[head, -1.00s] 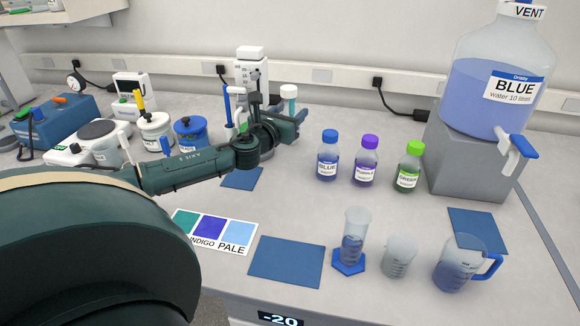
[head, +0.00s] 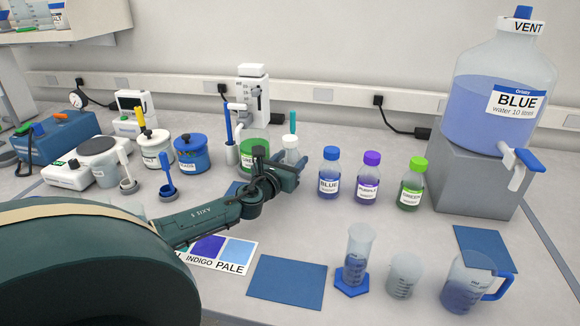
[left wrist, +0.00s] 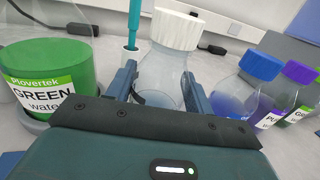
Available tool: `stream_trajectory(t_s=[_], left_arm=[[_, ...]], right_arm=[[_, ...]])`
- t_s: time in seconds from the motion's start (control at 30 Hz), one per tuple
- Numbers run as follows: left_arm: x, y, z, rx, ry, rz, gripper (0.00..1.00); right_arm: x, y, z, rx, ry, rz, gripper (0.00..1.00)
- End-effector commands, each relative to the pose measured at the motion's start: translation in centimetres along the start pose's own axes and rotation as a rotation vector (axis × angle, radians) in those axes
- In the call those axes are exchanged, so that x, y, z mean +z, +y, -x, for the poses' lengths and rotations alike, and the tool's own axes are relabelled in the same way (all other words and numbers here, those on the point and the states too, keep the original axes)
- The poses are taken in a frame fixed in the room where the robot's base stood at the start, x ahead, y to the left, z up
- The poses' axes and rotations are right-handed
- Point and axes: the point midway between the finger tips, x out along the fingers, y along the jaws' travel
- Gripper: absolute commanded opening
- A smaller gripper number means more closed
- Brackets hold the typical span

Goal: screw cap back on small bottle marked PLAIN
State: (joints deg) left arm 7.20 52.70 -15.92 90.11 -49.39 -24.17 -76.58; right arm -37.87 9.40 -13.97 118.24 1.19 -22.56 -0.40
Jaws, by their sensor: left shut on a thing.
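A clear small bottle with a ribbed white cap (left wrist: 176,28) stands between the fingers of my left gripper (left wrist: 160,85) in the left wrist view. The clear body (left wrist: 163,72) shows below the cap. In the head view my left gripper (head: 287,173) is shut on the bottle, low over the bench, and the white cap (head: 290,142) shows above the fingers. The cap is over the bottle's mouth; I cannot tell whether it is screwed tight. The bottle's label is hidden, so I cannot read PLAIN. My right gripper is not in view.
Blue (head: 329,175), purple (head: 368,180) and green (head: 412,185) bottles stand right of the gripper. A blue mat (head: 287,282), measuring cylinder (head: 357,255), beaker (head: 404,275) and jug (head: 465,288) lie nearer the front.

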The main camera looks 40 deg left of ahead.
Motion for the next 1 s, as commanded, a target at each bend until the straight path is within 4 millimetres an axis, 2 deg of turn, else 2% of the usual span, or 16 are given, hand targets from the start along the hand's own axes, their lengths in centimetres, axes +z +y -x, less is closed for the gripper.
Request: stream_trajectory(t_s=[0.03,0.1,0.47,0.5,0.77,1.0], left_arm=[[-0.81,0.02,0.0,0.001,-0.001,0.0,0.0],[-1.12,0.02,0.0,0.001,-0.001,0.0,0.0],[-1.39,0.02,-0.01,0.0,-0.001,-0.001,0.0],[-1.48,0.02,0.0,0.0,0.0,-0.001,0.53],[-1.37,0.01,0.01,0.0,0.0,-0.001,0.74],[-1.26,0.01,0.0,0.0,0.0,-0.001,0.74]], right_arm=[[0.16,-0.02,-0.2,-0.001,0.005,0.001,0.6],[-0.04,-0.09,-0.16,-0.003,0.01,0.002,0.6],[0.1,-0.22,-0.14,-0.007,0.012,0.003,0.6],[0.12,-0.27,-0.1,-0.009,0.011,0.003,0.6],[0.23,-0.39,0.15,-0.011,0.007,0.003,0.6],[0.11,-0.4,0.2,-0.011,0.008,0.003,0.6]])
